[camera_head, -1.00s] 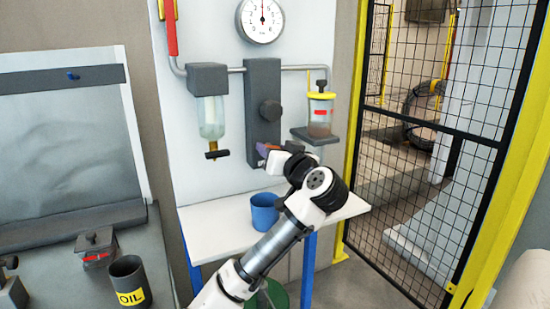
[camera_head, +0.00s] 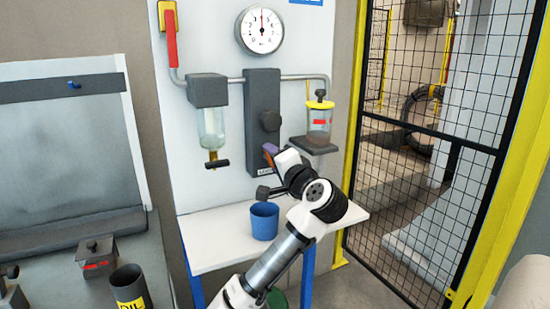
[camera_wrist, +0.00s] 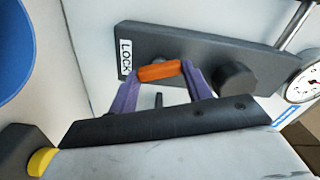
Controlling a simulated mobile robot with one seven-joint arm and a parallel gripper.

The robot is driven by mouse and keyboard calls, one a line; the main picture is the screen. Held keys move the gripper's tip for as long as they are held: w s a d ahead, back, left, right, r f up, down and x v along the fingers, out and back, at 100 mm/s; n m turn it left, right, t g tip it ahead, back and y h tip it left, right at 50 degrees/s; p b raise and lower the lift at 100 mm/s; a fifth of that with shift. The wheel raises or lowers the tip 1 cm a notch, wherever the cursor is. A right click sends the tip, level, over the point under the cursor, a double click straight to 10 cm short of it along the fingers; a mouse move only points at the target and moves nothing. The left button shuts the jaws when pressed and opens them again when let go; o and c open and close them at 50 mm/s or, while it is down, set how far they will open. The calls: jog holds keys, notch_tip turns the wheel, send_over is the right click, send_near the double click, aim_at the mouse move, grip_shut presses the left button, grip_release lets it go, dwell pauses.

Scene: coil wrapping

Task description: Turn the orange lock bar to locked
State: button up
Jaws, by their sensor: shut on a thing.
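The orange lock bar (camera_wrist: 159,72) shows in the wrist view between the two purple fingertips of my gripper (camera_wrist: 162,76), which is shut on it. The bar lies in front of the dark grey valve block, roughly along the block's length but slightly tilted to it. A white LOCK label (camera_wrist: 125,60) is on the block's end, just beside the bar. In the head view my gripper (camera_head: 270,150) is at the lower part of the upright grey block (camera_head: 262,95); the bar is mostly hidden there by the fingers.
A round dark knob (camera_head: 270,121) sits on the block above my gripper. A glass bowl (camera_head: 211,128) hangs to the left and a yellow-topped jar (camera_head: 319,118) stands to the right. A blue cup (camera_head: 264,222) is on the white shelf below. A mesh fence (camera_head: 430,150) is at the right.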

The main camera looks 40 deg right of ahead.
jog(key=shift+m+p, duration=0.6)
jog(key=shift+m, duration=1.6)
jog(key=shift+d+f, duration=0.1)
jog(key=o, duration=1)
jog(key=shift+s, duration=0.1)
jog(key=b+v, duration=0.3)
jog(key=v, duration=1)
jog(key=shift+s+a+b, duration=0.2)
jog(key=shift+s+b, duration=0.1)
jog(key=shift+s, duration=0.05)
